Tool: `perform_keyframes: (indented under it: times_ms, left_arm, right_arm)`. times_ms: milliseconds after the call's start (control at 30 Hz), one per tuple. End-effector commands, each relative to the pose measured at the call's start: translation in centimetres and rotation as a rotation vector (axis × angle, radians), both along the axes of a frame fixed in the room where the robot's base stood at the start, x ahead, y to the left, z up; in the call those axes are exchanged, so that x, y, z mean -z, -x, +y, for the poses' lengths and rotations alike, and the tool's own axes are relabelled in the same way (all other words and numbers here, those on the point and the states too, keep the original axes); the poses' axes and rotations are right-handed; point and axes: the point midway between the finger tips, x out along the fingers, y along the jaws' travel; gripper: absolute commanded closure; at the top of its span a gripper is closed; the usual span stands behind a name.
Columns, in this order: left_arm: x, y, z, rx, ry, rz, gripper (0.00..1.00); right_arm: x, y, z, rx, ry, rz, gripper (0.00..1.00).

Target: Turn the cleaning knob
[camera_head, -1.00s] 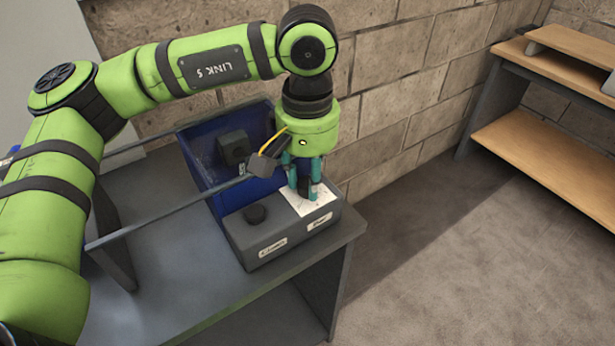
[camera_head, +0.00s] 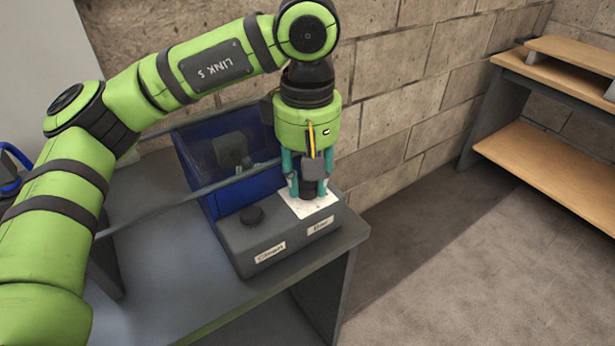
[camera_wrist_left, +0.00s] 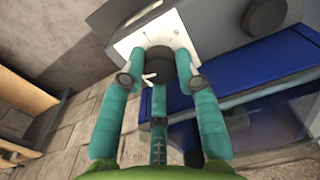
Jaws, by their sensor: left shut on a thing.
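A grey control box (camera_head: 290,245) on the table has two dark knobs on top. The left knob (camera_head: 252,214) stands free behind the label "Clean" (camera_head: 270,252). The right knob (camera_head: 307,193) sits on a white printed plate (camera_head: 325,203), behind a second label (camera_head: 320,225) too small to read surely. My left gripper (camera_head: 308,184) points down and is shut on this right knob. In the left wrist view its teal fingers surround the held knob (camera_wrist_left: 160,65), and the free knob (camera_wrist_left: 266,16) shows off to the right. My right gripper is not in view.
A blue bin with a clear panel (camera_head: 190,165) stands behind the control box. A grey rail (camera_head: 170,207) crosses above the table (camera_head: 165,275). A block wall (camera_head: 400,90) is close behind, and a wooden shelf unit (camera_head: 540,145) stands at the right.

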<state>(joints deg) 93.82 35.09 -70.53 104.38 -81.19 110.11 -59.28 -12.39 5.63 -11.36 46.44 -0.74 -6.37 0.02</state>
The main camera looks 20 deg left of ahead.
Motion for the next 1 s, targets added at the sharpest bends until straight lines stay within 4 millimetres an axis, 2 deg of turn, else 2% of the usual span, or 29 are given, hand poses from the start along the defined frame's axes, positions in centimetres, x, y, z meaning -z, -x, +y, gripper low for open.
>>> perform_keyframes:
  times_ms: [567, 600, 1000]
  left_arm:
    - [0.07, 0.04, 0.00, -0.034, -0.001, 0.003, 1.00]
    - [0.07, 0.04, 0.00, -0.034, -0.001, 0.003, 0.57]
    - [0.02, 0.01, 0.01, -0.034, -0.001, 0.001, 0.57]
  right_arm:
    - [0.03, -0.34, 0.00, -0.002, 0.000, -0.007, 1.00]
    - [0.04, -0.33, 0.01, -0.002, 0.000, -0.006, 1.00]
    - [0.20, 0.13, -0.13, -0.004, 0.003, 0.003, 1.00]
